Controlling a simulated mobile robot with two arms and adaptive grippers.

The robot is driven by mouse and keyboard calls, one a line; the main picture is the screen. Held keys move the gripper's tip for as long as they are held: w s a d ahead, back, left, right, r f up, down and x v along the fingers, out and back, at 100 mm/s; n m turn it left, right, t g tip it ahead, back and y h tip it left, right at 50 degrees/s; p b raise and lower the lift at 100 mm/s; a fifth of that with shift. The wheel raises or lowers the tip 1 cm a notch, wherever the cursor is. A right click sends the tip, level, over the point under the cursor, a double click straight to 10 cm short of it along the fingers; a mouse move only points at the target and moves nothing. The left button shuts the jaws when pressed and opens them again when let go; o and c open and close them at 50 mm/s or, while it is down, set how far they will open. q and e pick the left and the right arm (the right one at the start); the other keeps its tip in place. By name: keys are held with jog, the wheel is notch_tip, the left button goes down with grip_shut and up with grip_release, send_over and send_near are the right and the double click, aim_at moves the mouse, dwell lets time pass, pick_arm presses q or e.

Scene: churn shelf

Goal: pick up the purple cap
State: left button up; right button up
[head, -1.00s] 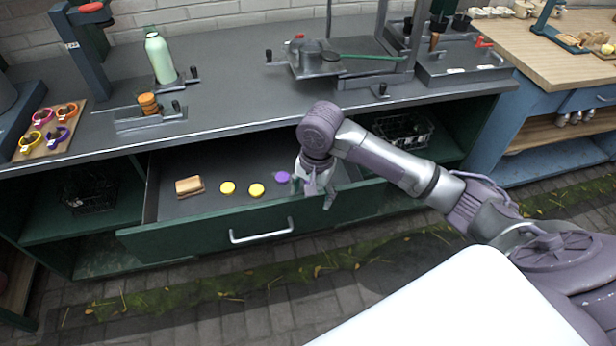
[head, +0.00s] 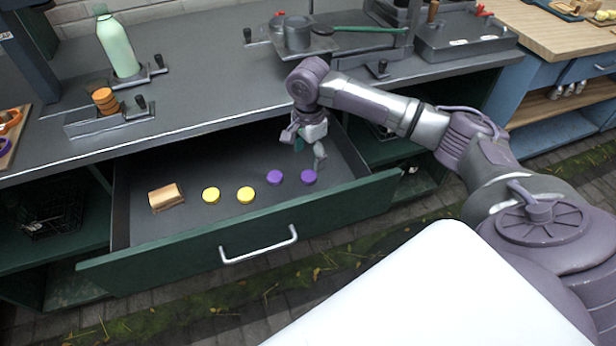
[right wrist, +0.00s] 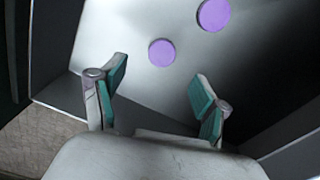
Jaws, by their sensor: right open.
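Two purple caps lie side by side on the floor of the open drawer (head: 150,228). The left purple cap (head: 274,177) and the right purple cap (head: 308,177) are a small gap apart in the head view. In the right wrist view one purple cap (right wrist: 162,52) lies beyond the fingertips, between their lines, and the other purple cap (right wrist: 214,14) is farther up and right, cut by the frame's top edge. My right gripper (head: 306,150) is open and empty over the drawer's right part, close to the caps but apart from them. My left gripper is out of view.
Two yellow caps, the left one (head: 211,195) and the right one (head: 245,195), and a brown block (head: 166,197) lie left in the drawer. The drawer's front wall and handle (head: 258,245) face me. The countertop (head: 210,80) overhangs the back.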

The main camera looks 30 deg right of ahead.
aim_at(309, 176)
jog(key=shift+w+f, duration=0.1)
jog(key=shift+f, duration=1.25)
notch_tip(309, 176, down, 4)
jog(key=shift+w+d+f, duration=0.1)
jog(key=shift+d+f, duration=0.05)
jog(key=shift+f, duration=0.05)
jog(key=shift+f+b, duration=0.25)
jog(key=shift+b, duration=0.05)
jog(key=shift+c, duration=0.2)
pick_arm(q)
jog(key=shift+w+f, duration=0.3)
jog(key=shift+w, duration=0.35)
pick_arm(e)
jog(key=c, duration=0.7)
